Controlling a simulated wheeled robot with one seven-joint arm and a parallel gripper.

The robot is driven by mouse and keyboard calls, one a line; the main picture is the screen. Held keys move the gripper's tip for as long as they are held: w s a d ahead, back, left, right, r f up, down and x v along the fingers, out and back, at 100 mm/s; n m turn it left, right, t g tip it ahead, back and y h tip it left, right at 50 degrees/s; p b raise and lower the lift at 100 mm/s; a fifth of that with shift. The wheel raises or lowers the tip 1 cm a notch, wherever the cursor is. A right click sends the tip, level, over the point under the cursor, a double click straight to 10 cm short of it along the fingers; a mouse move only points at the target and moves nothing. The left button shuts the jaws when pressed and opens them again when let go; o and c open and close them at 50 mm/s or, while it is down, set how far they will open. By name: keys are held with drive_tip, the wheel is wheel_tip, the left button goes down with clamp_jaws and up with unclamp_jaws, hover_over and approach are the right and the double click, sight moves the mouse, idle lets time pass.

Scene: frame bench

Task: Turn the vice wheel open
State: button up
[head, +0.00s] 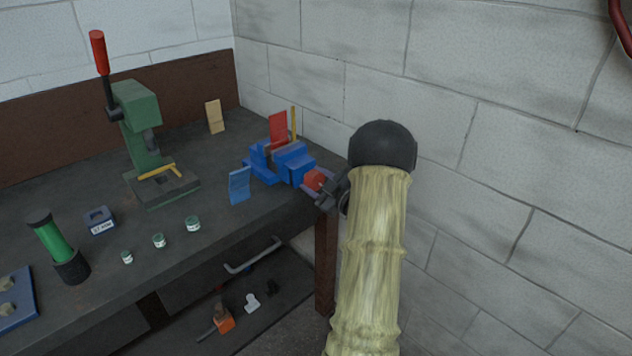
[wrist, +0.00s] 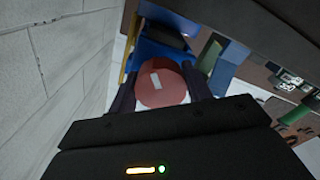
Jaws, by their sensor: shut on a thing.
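The blue vice (head: 291,160) stands on the bench near its right end, close to the wall. Its red wheel (head: 314,179) faces the right end of the bench. My gripper (head: 325,192) is at the wheel, its fingers partly hidden by my arm in the head view. In the wrist view the round red wheel (wrist: 162,85), with a pale mark on its face, sits between the two dark fingers. My gripper (wrist: 162,98) is shut on the wheel. The blue vice body (wrist: 150,50) shows behind it. A red plate (head: 278,130) stands upright at the vice.
The dark bench (head: 110,235) also holds a green press (head: 140,120) with a red handle, small jars (head: 193,224), a blue card (head: 240,185) and a green cylinder (head: 55,243). The block wall (head: 500,180) is close on the right. A lower shelf (head: 275,315) holds small items.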

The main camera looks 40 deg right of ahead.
drive_tip(key=o, duration=1)
drive_tip(key=shift+w, duration=0.1)
drive_tip(key=shift+c, duration=0.2)
drive_tip(key=s+d+b, duration=0.1)
drive_tip(key=s, duration=1.6)
drive_tip(key=shift+s+d+b, duration=0.15)
drive_tip(key=shift+s+b, duration=0.05)
drive_tip(key=shift+b, duration=0.15)
drive_tip(key=shift+w, duration=0.1)
